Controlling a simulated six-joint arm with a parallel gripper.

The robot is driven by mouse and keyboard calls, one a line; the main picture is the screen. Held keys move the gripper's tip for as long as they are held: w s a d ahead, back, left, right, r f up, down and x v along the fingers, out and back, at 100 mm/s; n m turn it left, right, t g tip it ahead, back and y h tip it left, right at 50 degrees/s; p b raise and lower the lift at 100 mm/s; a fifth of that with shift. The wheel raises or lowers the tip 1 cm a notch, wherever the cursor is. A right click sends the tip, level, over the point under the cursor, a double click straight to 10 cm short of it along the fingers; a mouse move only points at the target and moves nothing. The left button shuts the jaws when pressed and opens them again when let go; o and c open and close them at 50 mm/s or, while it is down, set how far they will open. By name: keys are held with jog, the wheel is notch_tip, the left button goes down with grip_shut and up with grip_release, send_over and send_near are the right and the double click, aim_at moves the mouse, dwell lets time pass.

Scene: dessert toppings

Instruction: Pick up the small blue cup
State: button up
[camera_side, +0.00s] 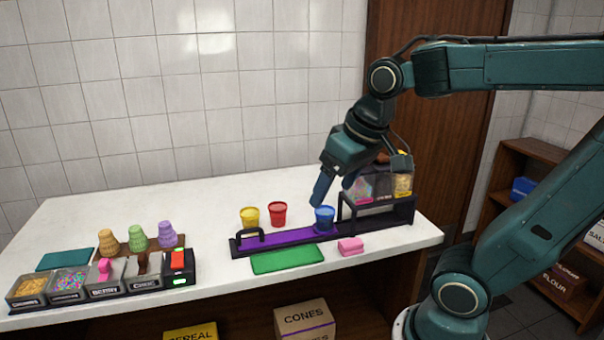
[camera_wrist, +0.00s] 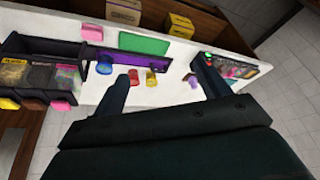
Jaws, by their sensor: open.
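The small blue cup (camera_side: 325,220) stands upright at the right part of a purple-topped dark rail (camera_side: 287,238). In the wrist view the blue cup (camera_wrist: 103,68) is just left of my left-hand finger, outside the gap between the fingers. My gripper (camera_side: 333,194) is open and empty, pointing down above the blue cup in the side view; one fingertip appears close over its rim, but I cannot tell the exact gap. My gripper (camera_wrist: 164,68) has its fingers wide apart in the wrist view, with the yellow and red cups seen between them.
A red cup (camera_side: 278,214) and a yellow cup (camera_side: 250,217) stand left of the blue one. A topping rack (camera_side: 375,210) stands close on the right. A pink block (camera_side: 350,245) and green mat (camera_side: 287,259) lie in front. The counter's back left is clear.

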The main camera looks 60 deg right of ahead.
jog(key=w+d+m+g, duration=0.1)
jog(key=w+d+m, duration=0.2)
jog(key=w+d, duration=0.3)
jog(key=m+g, duration=0.3)
jog(key=m, duration=0.5)
send_over(325, 220)
jog(key=w+d, duration=0.1)
jog(key=d, duration=0.1)
notch_tip(325, 220, down, 11)
jog(key=shift+w+d+f+y, duration=0.1)
jog(key=shift+w+d+y, duration=0.1)
jog(key=shift+y, duration=0.1)
jog(key=shift+a+f, duration=0.1)
jog(key=shift+f, duration=4.15)
jog(key=shift+s+f, duration=0.15)
jog(key=shift+f, duration=2.45)
